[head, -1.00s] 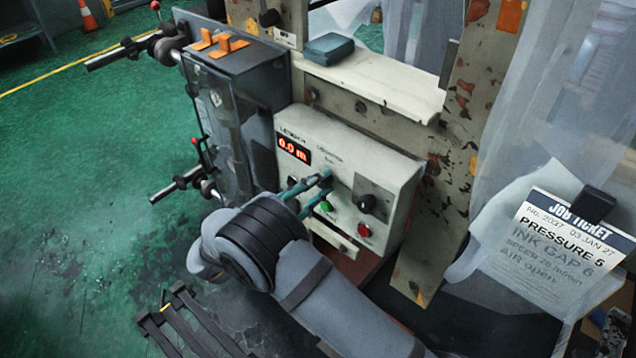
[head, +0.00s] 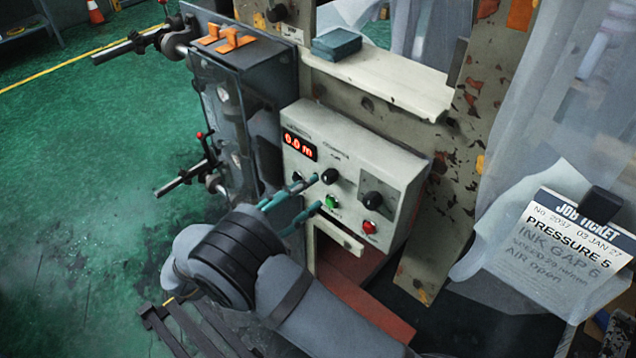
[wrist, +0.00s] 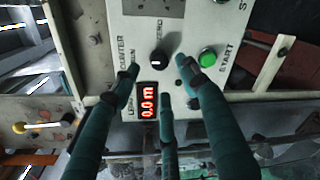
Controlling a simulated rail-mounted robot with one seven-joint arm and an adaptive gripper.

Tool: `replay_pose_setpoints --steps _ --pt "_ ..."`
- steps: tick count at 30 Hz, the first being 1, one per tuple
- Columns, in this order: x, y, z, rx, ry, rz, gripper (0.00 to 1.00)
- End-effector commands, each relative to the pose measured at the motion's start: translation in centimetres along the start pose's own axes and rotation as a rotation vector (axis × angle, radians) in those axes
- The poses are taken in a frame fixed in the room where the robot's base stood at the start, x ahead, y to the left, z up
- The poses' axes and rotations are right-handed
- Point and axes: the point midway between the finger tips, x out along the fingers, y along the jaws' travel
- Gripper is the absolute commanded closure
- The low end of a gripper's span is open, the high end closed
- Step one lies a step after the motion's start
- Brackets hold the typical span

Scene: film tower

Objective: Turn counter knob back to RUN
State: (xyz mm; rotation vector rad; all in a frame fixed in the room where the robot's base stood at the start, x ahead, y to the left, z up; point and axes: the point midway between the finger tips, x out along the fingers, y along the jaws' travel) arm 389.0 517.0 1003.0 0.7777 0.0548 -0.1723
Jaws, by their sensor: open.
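The counter knob (head: 329,176) is a round black knob on the pale control box, right of the red "0.0 m" display (head: 300,146). In the wrist view the knob (wrist: 159,60) has a white mark and sits near the printed words COUNTER and ZERO. I cannot tell surely which position it points to. My gripper (head: 314,193) is open and empty in front of the panel. In the wrist view its teal fingers (wrist: 160,75) are spread, with the knob showing in the gap between the upper two tips. No finger clearly touches it.
A green start button (head: 331,202), a red button (head: 370,227) and another black knob (head: 372,200) are close by on the panel. A grey machine unit (head: 240,100) stands to the left. A job ticket (head: 580,240) hangs at the right.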

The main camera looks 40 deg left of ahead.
Motion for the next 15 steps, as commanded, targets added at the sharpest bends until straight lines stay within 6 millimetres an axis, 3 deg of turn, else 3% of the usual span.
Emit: replay_pose_setpoints --steps 6,15 --pt "-4.1 0.0 0.0 0.002 0.001 0.0 0.56" --pt "-5.9 0.0 0.0 0.0 -0.001 -0.001 0.56"
